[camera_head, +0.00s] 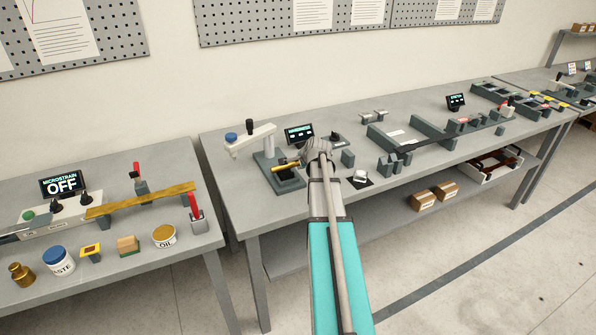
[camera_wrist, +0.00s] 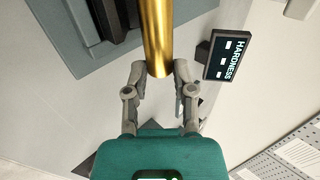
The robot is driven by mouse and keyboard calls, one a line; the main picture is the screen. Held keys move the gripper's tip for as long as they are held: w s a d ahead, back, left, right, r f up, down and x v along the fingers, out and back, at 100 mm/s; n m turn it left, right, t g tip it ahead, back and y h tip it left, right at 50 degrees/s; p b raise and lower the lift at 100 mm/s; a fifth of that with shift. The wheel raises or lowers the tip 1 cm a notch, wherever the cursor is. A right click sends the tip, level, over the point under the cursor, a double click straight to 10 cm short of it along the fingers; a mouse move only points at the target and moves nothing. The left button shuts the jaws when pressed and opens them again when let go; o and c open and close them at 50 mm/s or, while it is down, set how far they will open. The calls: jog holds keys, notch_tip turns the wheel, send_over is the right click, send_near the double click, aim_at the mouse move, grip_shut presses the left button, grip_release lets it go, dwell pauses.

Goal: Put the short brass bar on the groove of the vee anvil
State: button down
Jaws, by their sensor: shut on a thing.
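My gripper (camera_head: 306,159) is shut on the short brass bar (camera_head: 285,167), near one end, at the front of the middle bench. In the wrist view the fingertips (camera_wrist: 159,70) close on both sides of the bar (camera_wrist: 157,32), which runs away from my gripper and out of the top edge. The bar points left over the dark base of the hardness tester (camera_head: 289,186). A dark block, which may be the vee anvil (camera_wrist: 113,18), stands beside the bar in the wrist view. I cannot make out its groove or whether the bar touches it.
The tester's pale arm (camera_head: 250,141) overhangs the base at left. A HARDNESS display (camera_head: 299,134) stands behind, also close by in the wrist view (camera_wrist: 222,55). A small block (camera_head: 348,158) and a dark pad with a pale piece (camera_head: 360,177) lie to the right.

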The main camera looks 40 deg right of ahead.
jog(key=shift+f+b, duration=0.5)
jog(key=shift+f, duration=0.35)
jog(key=shift+c, duration=2.2)
grip_release()
jog(key=shift+r, duration=0.1)
jog(key=p+v, duration=0.8)
jog(key=v, duration=0.4)
